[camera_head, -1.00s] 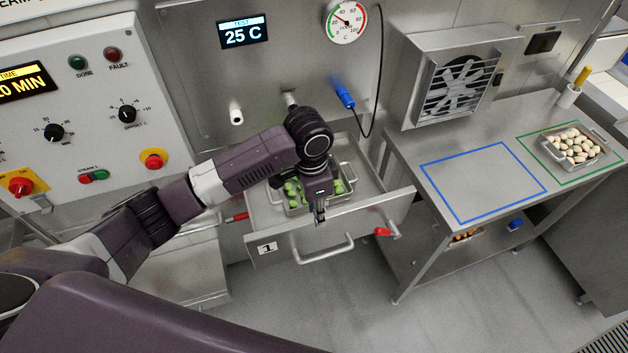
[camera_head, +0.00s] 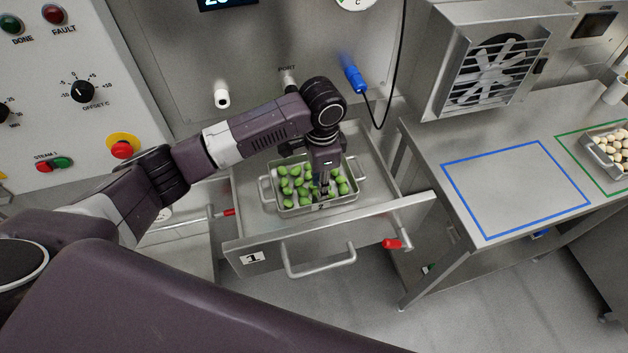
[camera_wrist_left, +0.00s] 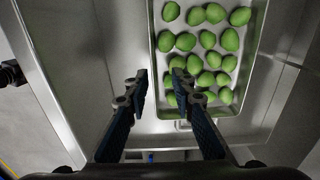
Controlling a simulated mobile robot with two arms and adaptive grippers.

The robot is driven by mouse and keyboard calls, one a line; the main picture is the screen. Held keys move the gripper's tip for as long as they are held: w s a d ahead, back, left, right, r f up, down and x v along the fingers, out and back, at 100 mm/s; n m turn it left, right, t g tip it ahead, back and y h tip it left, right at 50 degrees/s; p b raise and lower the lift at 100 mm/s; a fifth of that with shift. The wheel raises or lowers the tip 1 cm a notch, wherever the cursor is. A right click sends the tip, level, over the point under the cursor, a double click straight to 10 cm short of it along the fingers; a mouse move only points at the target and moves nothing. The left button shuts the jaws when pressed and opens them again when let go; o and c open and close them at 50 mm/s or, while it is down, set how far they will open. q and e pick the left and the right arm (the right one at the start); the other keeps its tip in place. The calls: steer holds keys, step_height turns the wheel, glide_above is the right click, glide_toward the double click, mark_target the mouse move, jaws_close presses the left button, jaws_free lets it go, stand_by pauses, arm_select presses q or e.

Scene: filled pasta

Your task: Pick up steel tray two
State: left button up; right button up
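A steel tray (camera_head: 352,197) holding several green pasta pieces sits in the open drawer marked 1 (camera_head: 222,243). It has a loop handle at each end and a small, hard-to-read mark on its front wall. My left gripper (camera_head: 324,192) points down over the tray's front right part. I cannot tell whether a finger touches the tray. My right gripper is not in view.
A steel table (camera_head: 440,150) on the right carries a blue outlined square and a green outlined one. Another tray (camera_head: 594,150) with pale pieces stands in the green outline.

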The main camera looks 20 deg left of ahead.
mark_target(321, 203)
arm_select(q)
steer(key=shift+s+f, duration=0.45)
steer(key=shift+f, duration=0.3)
steer(key=f, duration=0.1)
steer(key=f+p, duration=0.1)
steer(key=f, duration=0.1)
steer(key=f+p, duration=0.1)
steer(key=f, duration=0.1)
steer(key=shift+s+d, duration=0.1)
steer(key=shift+d, duration=0.2)
jaws_close()
steer(key=shift+r, duration=0.1)
